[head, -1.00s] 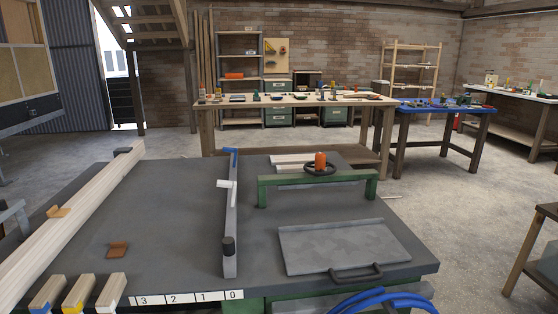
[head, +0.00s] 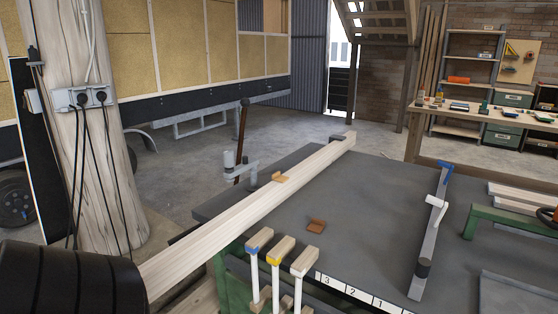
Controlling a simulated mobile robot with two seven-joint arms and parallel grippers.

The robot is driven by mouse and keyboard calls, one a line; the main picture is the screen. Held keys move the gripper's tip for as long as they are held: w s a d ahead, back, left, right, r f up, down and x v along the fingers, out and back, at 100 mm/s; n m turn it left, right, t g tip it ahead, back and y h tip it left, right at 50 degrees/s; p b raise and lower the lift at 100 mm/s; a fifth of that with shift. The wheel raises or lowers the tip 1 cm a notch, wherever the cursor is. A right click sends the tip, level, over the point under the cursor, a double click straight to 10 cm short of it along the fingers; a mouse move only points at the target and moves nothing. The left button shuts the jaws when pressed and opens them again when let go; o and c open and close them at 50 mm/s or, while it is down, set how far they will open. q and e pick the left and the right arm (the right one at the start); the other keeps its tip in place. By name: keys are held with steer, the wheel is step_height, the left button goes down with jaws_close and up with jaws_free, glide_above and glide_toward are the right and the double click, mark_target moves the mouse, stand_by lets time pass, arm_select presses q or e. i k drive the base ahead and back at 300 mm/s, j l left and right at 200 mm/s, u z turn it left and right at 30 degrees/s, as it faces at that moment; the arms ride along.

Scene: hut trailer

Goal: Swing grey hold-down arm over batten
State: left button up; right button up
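A long pale batten (head: 225,230) runs diagonally from the lower left to the far edge of the dark bench top (head: 375,195). A grey hold-down arm (head: 241,170) stands by the batten's far side, near the bench's left corner. It points left, away from the batten, and is not over it. A light grey upright cylinder (head: 229,161) is at its outer end. A dark brown lever with a black tip (head: 242,128) rises behind it; whether they are joined I cannot tell. Neither of my grippers is in view.
Several wood-topped pieces with coloured ends (head: 280,248) stand at the front edge. A wooden post with sockets and cables (head: 90,140) and a dark ribbed round object (head: 65,280) are left.

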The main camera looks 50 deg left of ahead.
mark_target(229, 173)
steer(key=u, duration=1.95)
steer(key=i+l+u, duration=0.15)
steer(key=u, duration=0.15)
steer(key=i+l+u, duration=0.15)
steer(key=u, duration=0.2)
steer(key=i+l, duration=0.05)
steer(key=i, duration=0.05)
